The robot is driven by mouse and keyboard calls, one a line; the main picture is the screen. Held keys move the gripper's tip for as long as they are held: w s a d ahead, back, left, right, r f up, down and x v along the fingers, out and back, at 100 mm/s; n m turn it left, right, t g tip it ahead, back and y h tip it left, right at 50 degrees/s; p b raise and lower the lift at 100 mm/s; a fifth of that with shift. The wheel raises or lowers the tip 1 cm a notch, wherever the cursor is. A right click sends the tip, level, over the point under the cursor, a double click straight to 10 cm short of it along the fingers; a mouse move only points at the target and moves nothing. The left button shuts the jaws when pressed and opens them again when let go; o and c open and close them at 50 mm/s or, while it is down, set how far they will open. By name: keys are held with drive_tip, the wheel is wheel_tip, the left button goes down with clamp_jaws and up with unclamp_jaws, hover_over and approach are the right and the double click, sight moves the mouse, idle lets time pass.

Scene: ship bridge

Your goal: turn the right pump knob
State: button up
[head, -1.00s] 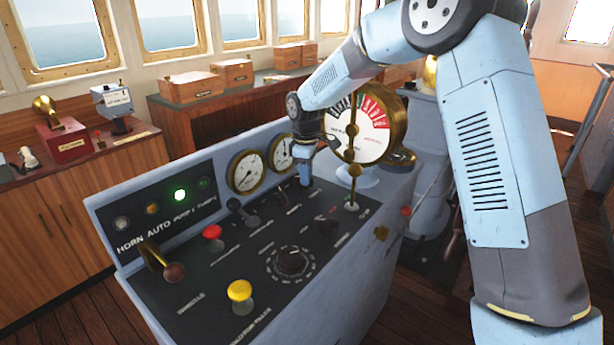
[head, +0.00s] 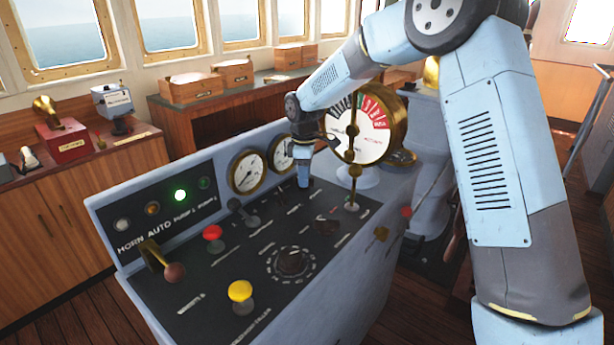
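The grey control console (head: 335,285) stands in front of me with a dark sloping panel. My gripper (head: 304,184) points down at the back part of this panel, to the right of the two round gauges. Its fingertips are small and partly hidden, so I cannot tell whether they are open or shut. No pump knob shows clearly; one at the gripper's tip would be hidden by it. A dark knob (head: 326,222) sits to the right and nearer. A large dark dial (head: 291,261) is in the panel's middle. The pump 1 lamp (head: 180,195) glows green; the pump 2 lamp (head: 204,183) is dim.
A brass lever (head: 160,262), a red button (head: 213,233), a yellow button (head: 240,291) and a black lever (head: 240,211) stand up from the panel. The large brass telegraph dial (head: 362,135) rises just right of my gripper. A wooden cabinet (head: 75,195) is at left.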

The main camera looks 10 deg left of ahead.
drive_tip(key=shift+o, duration=0.8)
drive_tip(key=shift+d, duration=0.15)
drive_tip(key=shift+w, duration=0.1)
drive_tip(key=shift+r, duration=0.2)
wheel_tip(320, 180, up, 13)
drive_tip(key=shift+r, duration=0.15)
